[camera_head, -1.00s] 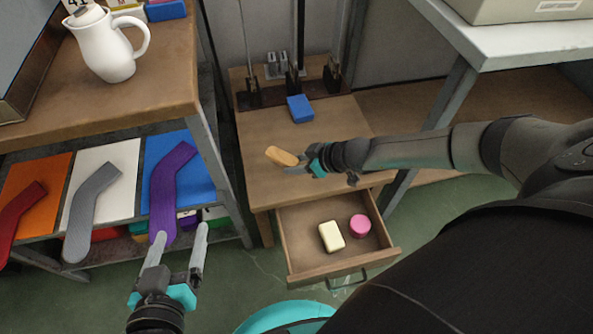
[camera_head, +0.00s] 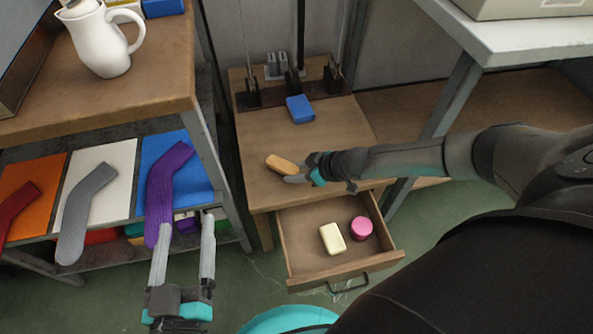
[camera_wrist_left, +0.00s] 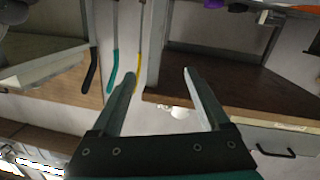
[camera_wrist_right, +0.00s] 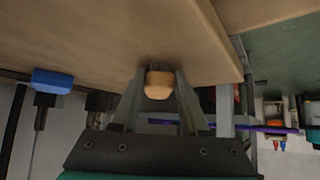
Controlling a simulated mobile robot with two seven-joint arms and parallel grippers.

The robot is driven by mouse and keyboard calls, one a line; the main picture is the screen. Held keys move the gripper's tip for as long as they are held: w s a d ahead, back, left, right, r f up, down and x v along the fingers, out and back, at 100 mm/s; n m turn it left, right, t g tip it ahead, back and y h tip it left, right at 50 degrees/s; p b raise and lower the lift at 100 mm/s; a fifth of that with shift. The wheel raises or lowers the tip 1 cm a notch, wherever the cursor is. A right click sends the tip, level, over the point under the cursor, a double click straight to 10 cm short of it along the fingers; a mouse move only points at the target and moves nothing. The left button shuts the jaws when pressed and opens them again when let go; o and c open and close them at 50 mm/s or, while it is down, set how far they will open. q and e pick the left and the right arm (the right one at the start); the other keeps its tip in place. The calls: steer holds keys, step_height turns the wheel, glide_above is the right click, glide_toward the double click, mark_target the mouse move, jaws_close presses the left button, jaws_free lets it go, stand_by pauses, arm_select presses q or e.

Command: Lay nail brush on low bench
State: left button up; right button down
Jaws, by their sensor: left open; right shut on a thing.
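The nail brush (camera_head: 280,163) is a small tan block with dark bristles. My right gripper (camera_head: 290,172) is shut on it over the left part of the low bench (camera_head: 262,142). In the right wrist view the brush (camera_wrist_right: 158,86) sits between the two fingertips, its dark bristles towards the bench top. I cannot tell whether the bristles touch the wood. My left gripper (camera_head: 184,240) is open and empty, in front of the sock rack; its spread fingers also show in the left wrist view (camera_wrist_left: 160,85).
A blue block (camera_head: 300,109) lies further back on the bench. The bench's open drawer (camera_head: 301,262) holds a cream bar (camera_head: 332,238) and a pink round thing (camera_head: 361,228). A purple sock (camera_head: 163,185) hangs on a blue board behind my left gripper. The bench's middle is clear.

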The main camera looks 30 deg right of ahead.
steer(key=shift+c, duration=2.1)
jaws_free()
steer(key=shift+r, duration=0.15)
